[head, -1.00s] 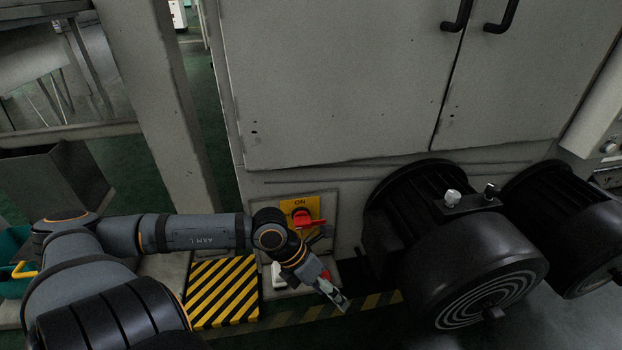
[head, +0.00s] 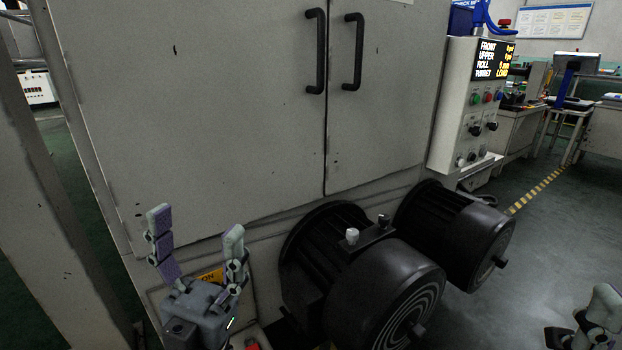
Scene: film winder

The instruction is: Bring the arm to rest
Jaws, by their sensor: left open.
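My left gripper (head: 196,227) is in the lower left of the head view, raised with its fingers pointing up. Its two fingers are spread wide with nothing between them. It stands in front of the cabinet's lower panel and covers most of the yellow switch plate (head: 212,275) marked ON. Part of my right gripper (head: 601,308) shows at the bottom right edge, over bare floor. It is cut off by the frame, so its opening is unclear.
Two black motors (head: 350,262) (head: 462,228) stand in front of the grey cabinet (head: 240,110), right of my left gripper. A control box (head: 464,105) with a lit display is on the cabinet's right side. Workbenches (head: 525,125) stand further back. The floor at right is clear.

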